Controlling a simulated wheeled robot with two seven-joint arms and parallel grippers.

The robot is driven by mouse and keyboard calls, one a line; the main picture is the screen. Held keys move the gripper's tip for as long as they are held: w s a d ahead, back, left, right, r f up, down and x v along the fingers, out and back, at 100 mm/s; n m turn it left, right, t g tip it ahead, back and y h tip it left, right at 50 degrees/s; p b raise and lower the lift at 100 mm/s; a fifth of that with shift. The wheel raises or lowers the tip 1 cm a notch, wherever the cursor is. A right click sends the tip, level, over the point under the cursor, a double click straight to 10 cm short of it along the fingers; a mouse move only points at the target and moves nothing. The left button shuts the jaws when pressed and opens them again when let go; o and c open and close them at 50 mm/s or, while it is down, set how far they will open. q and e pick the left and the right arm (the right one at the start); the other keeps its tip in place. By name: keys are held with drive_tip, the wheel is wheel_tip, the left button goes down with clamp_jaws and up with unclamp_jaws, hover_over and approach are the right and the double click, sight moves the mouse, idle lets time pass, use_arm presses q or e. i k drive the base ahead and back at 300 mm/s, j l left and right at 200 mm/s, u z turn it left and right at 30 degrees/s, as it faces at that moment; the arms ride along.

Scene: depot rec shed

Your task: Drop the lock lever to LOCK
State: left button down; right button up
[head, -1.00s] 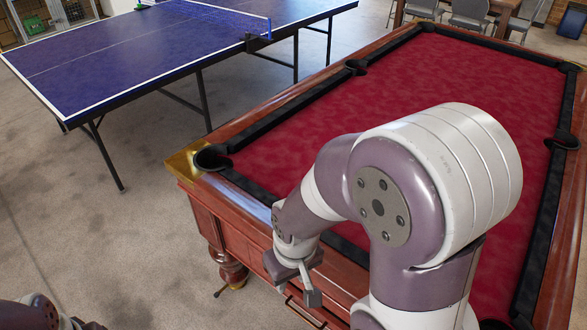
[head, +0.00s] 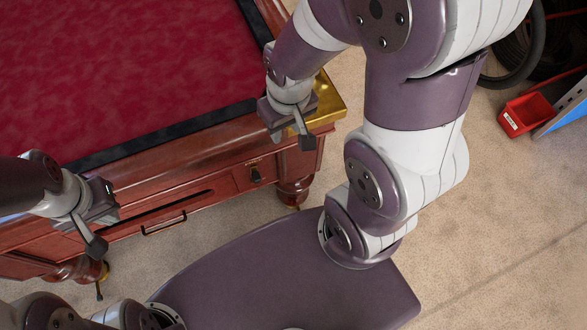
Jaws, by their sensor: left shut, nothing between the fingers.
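A small dark fitting (head: 256,175), which looks like the lock lever, is on a wooden panel at the right part of the pool table's front side. It is too small to tell its setting. My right gripper (head: 306,141) is near the table's brass corner, to the right of and above the fitting in the picture, apart from it. Its fingers look closed together with nothing between them. My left gripper (head: 97,247) is shut and empty, in front of the table's left part, well left of the fitting.
The pool table (head: 190,150) has a drawer-like front with a metal handle (head: 163,225) and a dark slot. A red bin (head: 525,113) stands by a blue-edged board at the right.

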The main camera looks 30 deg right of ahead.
sight(256, 178)
drive_tip(key=z, duration=0.6)
drive_tip(key=i+l+z, duration=0.1)
drive_tip(key=l, duration=1.2)
